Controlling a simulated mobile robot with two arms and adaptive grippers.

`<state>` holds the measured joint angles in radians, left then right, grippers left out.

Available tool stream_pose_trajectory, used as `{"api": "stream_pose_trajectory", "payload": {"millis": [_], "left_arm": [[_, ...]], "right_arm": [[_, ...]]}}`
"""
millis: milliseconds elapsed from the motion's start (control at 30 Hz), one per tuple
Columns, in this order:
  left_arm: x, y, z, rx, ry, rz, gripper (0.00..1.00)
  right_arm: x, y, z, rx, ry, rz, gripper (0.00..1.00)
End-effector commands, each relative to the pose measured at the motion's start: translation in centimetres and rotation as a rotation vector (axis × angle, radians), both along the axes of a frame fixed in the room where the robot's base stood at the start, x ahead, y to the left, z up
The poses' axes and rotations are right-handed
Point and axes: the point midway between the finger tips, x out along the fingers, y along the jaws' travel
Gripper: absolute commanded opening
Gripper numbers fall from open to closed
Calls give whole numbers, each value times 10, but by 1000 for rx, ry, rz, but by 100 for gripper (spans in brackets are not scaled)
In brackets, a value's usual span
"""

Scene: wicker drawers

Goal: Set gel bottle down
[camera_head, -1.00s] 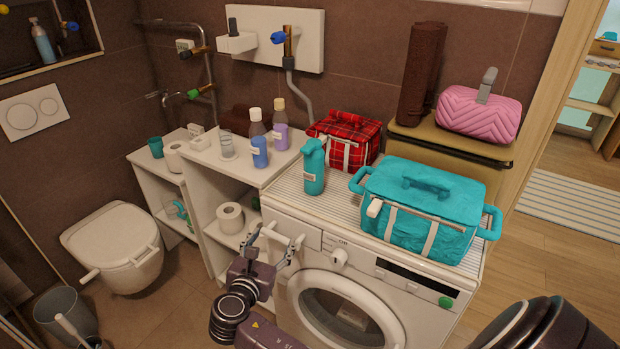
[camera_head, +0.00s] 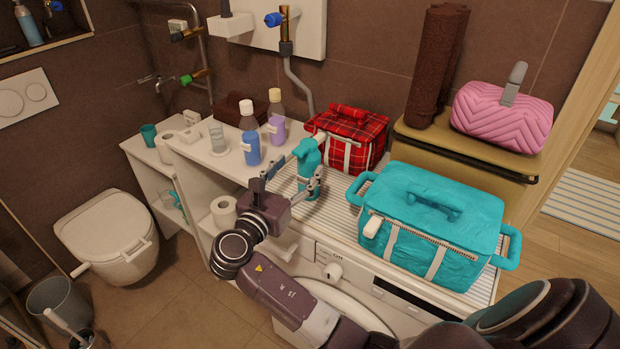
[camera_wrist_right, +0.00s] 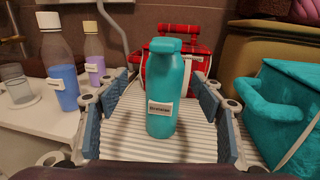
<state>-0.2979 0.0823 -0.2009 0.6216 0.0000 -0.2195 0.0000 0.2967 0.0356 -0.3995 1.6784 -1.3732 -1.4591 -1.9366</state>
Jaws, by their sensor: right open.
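The teal gel bottle (camera_head: 308,162) stands upright on the ribbed white top of the washing machine (camera_head: 340,215), left of the teal bag. It also shows in the right wrist view (camera_wrist_right: 165,88), with a small white label on its front. My right gripper (camera_head: 294,176) is open in front of the bottle. In the right wrist view its two fingers (camera_wrist_right: 160,95) lie to the left and right of the bottle, with a gap on each side. My left gripper is not in view.
A red plaid bag (camera_head: 350,135) stands behind the bottle and a large teal bag (camera_head: 430,220) to its right. A blue bottle (camera_head: 250,145) and a purple bottle (camera_head: 276,125) stand on the white shelf at left. Ribbed surface shows bare around the bottle.

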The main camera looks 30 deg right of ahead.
Motion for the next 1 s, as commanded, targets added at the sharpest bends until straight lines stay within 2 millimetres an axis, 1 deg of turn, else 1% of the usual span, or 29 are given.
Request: {"api": "stream_pose_trajectory", "payload": {"millis": [133, 333, 433, 600, 1000], "left_arm": [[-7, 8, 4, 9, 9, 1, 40], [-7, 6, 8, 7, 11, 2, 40], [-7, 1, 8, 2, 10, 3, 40], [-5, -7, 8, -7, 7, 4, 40], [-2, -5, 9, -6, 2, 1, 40]], "right_arm": [[4, -16, 0, -3, 2, -3, 62], [17, -42, -2, -1, 2, 0, 62], [20, -47, -3, 0, 0, 1, 62], [20, -47, -4, 1, 1, 1, 62], [20, -46, -4, 2, 1, 1, 18]]}}
